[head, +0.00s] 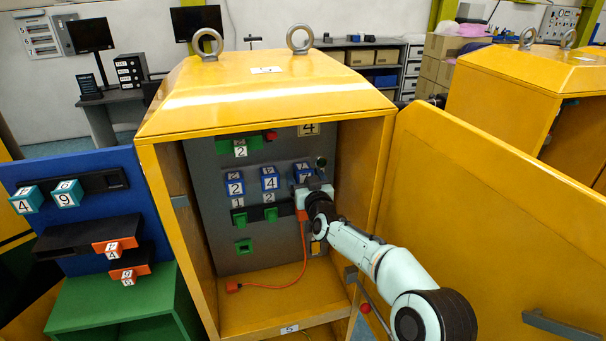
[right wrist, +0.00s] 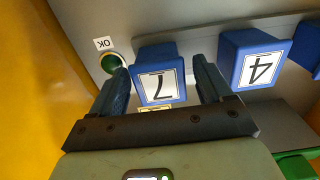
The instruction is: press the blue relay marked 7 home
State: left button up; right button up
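The blue relay marked 7 (right wrist: 160,86) shows in the right wrist view with its label upside down. In the head view the relay (head: 302,168) is in the upper right of the cabinet's grey panel, partly hidden by my right gripper. My right gripper (right wrist: 161,70) is open, one finger on each side of the relay, with a visible gap on both sides. In the head view the gripper (head: 311,182) is just in front of the panel. I cannot tell how far the relay sticks out. My left gripper is not in view.
Blue relays marked 4 (right wrist: 260,66) and 2 (head: 234,183) sit beside it. A green button (right wrist: 112,63) labelled OK is close to one finger. An orange cable (head: 304,258) hangs inside the yellow cabinet (head: 265,105). The open door (head: 480,210) stands right of my arm.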

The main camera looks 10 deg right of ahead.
jog(key=c, duration=0.9)
jog(key=shift+w, duration=0.2)
jog(key=o, duration=1.1)
jog(key=shift+o, duration=0.2)
jog(key=shift+s, duration=0.15)
